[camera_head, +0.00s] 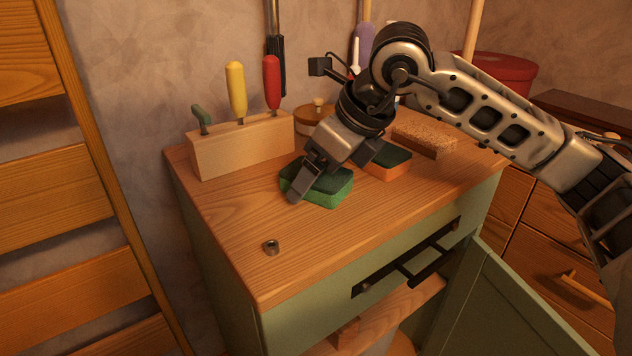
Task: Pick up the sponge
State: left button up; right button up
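A green sponge (332,191) with a darker green top lies flat on the wooden cabinet top. A second sponge-like block (389,162), dark green on top and orange below, lies just to its right. My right gripper (330,178) comes in from the right and is over the green sponge, with its fingers spread apart. One finger is at the sponge's left side; the other is near its far right side, by the orange block. The gripper hides part of the green sponge, and I cannot tell whether the fingers touch it. My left gripper is not in view.
A wooden block (245,146) with several colored-handled tools stands at the back left. A brown brick-like block (425,138) and a lidded round pot (315,112) are behind. A small metal nut (271,247) lies in front. The cabinet's green door (500,310) stands open.

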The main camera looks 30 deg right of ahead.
jog(key=c, duration=1.1)
jog(key=shift+r, duration=0.15)
jog(key=shift+c, duration=0.2)
